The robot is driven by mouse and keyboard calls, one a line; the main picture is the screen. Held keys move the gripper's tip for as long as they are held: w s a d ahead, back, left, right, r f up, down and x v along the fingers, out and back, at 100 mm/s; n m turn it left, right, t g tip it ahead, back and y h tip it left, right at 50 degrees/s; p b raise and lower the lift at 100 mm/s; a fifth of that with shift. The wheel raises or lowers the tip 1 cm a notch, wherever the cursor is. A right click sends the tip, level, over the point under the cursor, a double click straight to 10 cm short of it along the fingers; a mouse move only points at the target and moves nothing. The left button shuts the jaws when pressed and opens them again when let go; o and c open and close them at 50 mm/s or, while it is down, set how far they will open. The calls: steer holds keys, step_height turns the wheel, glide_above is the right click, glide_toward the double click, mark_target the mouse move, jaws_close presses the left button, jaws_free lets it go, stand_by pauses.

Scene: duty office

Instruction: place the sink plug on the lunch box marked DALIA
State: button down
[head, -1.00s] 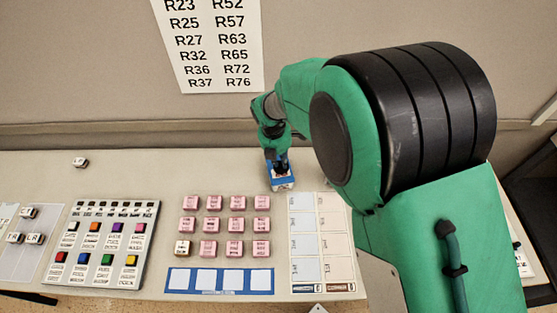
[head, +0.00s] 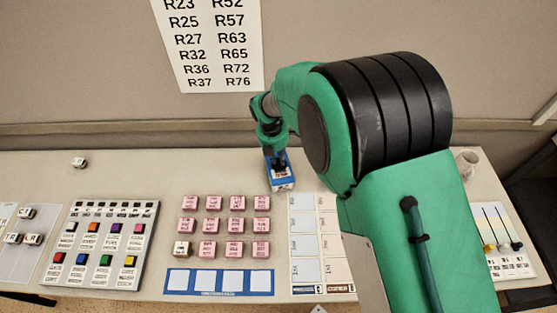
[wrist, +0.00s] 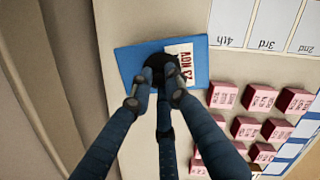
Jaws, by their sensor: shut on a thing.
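My gripper (wrist: 160,98) has its fingers closed around a dark round thing (wrist: 160,68), which lies over a blue flat piece with a white label (wrist: 135,62). I cannot tell whether the dark thing is the sink plug or a knob on the blue piece, nor whether it touches it. In the head view my gripper (head: 279,163) points down at the blue piece (head: 284,187) behind the pink blocks. The label reads like "NOV 23". I make out no lunch box and no readable DALIA; the small block lettering is unclear.
Several pink blocks (head: 237,225) and one white block (head: 183,248) stand in rows. A blue strip with white squares (head: 220,282) lies in front. A button panel (head: 100,243) is at left, a ruled chart (head: 305,245) at right. A mug (head: 466,163) stands far right.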

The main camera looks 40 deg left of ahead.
mark_target(275, 167)
steer(key=shift+f, duration=0.45)
steer(key=shift+f, duration=0.2)
steer(key=c, duration=1.7)
jaws_free()
steer(key=shift+o, duration=0.2)
steer(key=shift+r, duration=0.15)
step_height(275, 167, up, 12)
steer(key=s+p, duration=0.1)
steer(key=s, duration=0.1)
steer(key=shift+p, duration=0.3)
steer(key=shift+a, duration=0.1)
